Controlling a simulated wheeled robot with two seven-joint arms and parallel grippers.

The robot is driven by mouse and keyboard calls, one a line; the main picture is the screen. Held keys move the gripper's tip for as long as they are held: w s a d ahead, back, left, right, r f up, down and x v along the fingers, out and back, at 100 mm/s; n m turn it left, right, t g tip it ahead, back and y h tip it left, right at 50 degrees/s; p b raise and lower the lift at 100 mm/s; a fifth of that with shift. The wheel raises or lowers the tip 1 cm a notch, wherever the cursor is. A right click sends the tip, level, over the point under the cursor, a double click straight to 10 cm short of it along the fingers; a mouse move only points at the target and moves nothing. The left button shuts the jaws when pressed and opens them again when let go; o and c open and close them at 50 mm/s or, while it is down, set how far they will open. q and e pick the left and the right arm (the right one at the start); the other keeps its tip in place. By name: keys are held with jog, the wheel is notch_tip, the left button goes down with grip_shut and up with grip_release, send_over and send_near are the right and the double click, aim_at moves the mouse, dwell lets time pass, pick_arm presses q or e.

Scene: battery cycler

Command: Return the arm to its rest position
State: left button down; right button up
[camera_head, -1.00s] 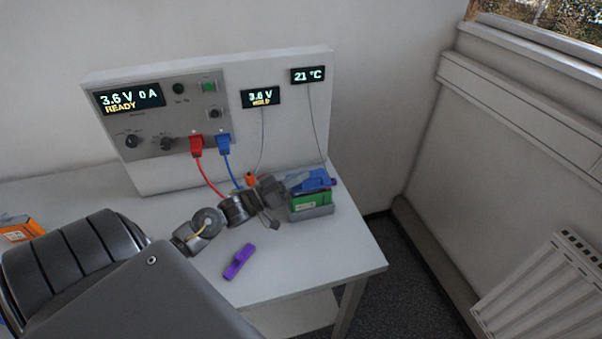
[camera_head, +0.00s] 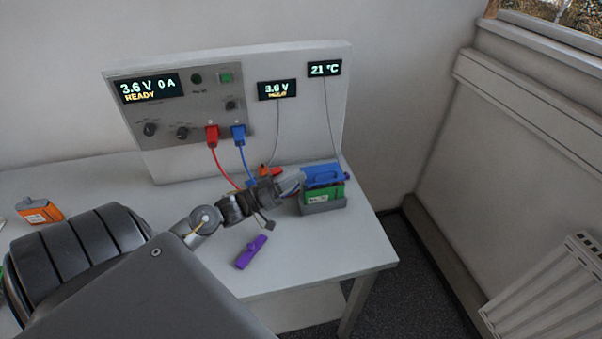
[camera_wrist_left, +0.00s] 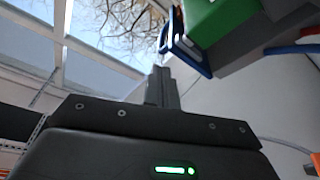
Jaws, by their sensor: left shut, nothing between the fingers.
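My left arm comes in from the lower left in the head view. Its gripper (camera_head: 293,183) is beside the battery holder, just left of the green battery (camera_head: 328,194) and blue clamp (camera_head: 322,174). In the left wrist view the two fingers (camera_wrist_left: 160,86) are together with nothing between them. The green battery (camera_wrist_left: 215,18) and a blue part (camera_wrist_left: 182,42) show at the upper right of that view, apart from the fingers as far as I can tell. My right gripper is not in view.
A purple clip (camera_head: 251,252) lies on the white table (camera_head: 300,255) near the forearm. The cycler panel (camera_head: 190,105) stands behind with red (camera_head: 211,136) and blue (camera_head: 239,138) plugs and cables. An orange item (camera_head: 38,210) lies at the far left. The table's right front is clear.

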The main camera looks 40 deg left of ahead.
pick_arm(q)
jog(key=shift+v, duration=2.35)
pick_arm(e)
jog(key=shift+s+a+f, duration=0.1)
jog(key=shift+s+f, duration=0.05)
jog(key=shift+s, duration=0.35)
pick_arm(q)
jog(key=shift+a, duration=0.2)
